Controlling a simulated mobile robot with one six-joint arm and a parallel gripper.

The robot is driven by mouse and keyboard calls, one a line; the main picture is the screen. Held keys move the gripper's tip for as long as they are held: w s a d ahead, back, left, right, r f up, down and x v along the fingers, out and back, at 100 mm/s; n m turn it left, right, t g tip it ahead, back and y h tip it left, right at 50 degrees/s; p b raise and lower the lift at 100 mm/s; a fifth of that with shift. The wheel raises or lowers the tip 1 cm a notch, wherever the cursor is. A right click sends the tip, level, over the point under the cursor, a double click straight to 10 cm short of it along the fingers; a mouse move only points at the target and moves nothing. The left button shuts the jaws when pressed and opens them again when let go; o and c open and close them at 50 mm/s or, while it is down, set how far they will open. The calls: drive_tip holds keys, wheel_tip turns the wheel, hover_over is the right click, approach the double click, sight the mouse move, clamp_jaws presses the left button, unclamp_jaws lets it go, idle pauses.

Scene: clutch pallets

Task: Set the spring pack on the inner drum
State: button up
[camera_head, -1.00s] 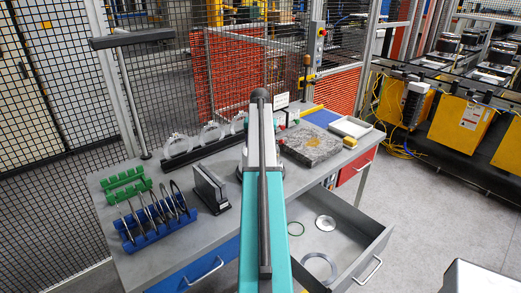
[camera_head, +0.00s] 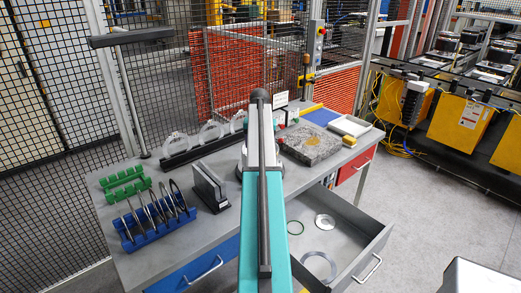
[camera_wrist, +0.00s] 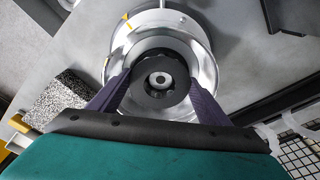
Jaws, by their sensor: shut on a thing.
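In the wrist view my gripper (camera_wrist: 159,82) has its two purple fingers closed on the sides of a dark round ring, which I take as the spring pack (camera_wrist: 160,102). A pale hub with a dark centre shows through its hole. Right below or around it is a shiny round metal housing, which looks like the drum (camera_wrist: 203,55), with an orange mark on its upper left. Whether the pack touches the drum or hangs just above it, I cannot tell. In the head view my arm hides the gripper, the pack and most of the drum.
A granite block (camera_head: 312,146) stands right of my arm, also at left in the wrist view (camera_wrist: 62,92). An open drawer (camera_head: 352,262) holds rings.

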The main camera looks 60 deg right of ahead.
drive_tip(key=shift+f, duration=0.25)
drive_tip(key=o, duration=0.9)
drive_tip(key=shift+c, duration=0.2)
drive_tip(key=shift+r, duration=0.15)
wheel_tip(320, 180, up, 11)
drive_tip(key=a+p, duration=0.1)
drive_tip(key=p, duration=0.4)
drive_tip(key=shift+s+a, duration=0.15)
drive_tip(key=shift+s, duration=0.15)
drive_tip(key=shift+f, duration=0.2)
idle(0.9)
